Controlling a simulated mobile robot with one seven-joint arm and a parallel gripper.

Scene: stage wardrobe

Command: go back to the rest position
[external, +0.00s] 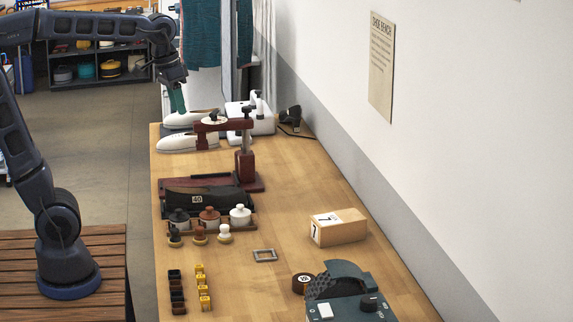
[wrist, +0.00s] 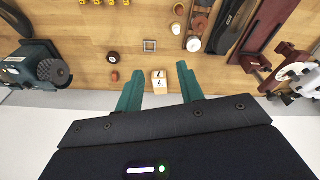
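My gripper (external: 178,104) hangs at the far left end of the bench in the external view, its green fingers pointing down in front of or above the white shoes (external: 188,142); the exact gap cannot be told. In the wrist view my gripper (wrist: 160,80) has its two green fingers spread wide apart. Nothing is held between them. A wooden block marked 7 (external: 340,230) stands on the bench well away from the fingers. It shows beyond the gap between the fingers in the wrist view (wrist: 159,83). My arm is bent and raised over the bench's left side.
The bench (external: 285,200) carries a dark red clamp stand (external: 246,165), several bottles (external: 240,216), a square metal frame (external: 265,256) and a grey-green machine (external: 345,290). A wall runs along the right. Teal clothing (external: 202,35) hangs behind the bench's far end.

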